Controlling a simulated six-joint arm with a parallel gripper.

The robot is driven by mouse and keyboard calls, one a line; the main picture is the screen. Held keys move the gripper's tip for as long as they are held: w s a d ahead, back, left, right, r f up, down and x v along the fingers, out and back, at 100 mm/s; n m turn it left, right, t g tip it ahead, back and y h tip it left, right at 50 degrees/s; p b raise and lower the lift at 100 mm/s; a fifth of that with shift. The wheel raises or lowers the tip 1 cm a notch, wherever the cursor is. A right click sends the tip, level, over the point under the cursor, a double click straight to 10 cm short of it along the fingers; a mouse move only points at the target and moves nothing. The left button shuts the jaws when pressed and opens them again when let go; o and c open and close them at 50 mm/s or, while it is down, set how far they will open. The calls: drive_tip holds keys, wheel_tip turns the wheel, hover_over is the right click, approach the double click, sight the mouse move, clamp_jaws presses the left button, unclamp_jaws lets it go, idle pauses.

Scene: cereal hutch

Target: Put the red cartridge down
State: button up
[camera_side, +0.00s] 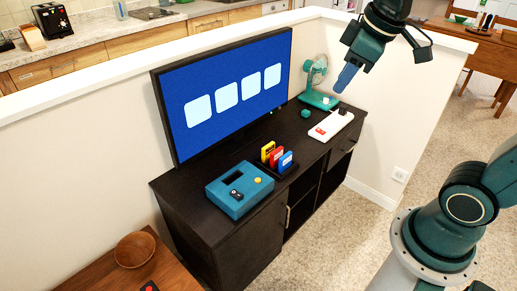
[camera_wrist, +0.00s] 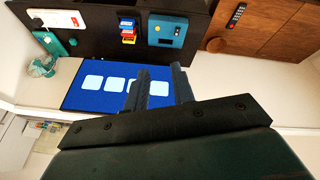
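The red cartridge (camera_side: 276,156) stands upright in a small dark rack on the black cabinet (camera_side: 232,245), between a yellow cartridge (camera_side: 267,149) and a blue cartridge (camera_side: 286,163). In the wrist view the red cartridge (camera_wrist: 128,32) shows as a narrow strip between the blue and yellow ones. My gripper (camera_side: 342,86) is in the air, above and to the right of the cabinet, well apart from the cartridges. In the wrist view my gripper's fingers (camera_wrist: 160,72) are apart, with nothing seen held between them.
A teal console (camera_side: 228,200) sits left of the rack. A white power strip (camera_side: 343,120), a small teal block (camera_side: 305,113) and a teal fan (camera_side: 317,75) are at the right. A large screen (camera_side: 225,118) stands behind. A wooden bowl (camera_side: 134,249) is on the lower-left table.

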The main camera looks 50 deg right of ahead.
drive_tip(key=s+a+f+m, duration=0.1)
drive_tip(key=s, duration=0.4)
drive_tip(key=s+a+f+m+t, duration=0.1)
drive_tip(key=s+m, duration=0.1)
drive_tip(key=s, duration=0.3)
drive_tip(key=shift+f+m, duration=0.25)
drive_tip(key=shift+m, duration=0.05)
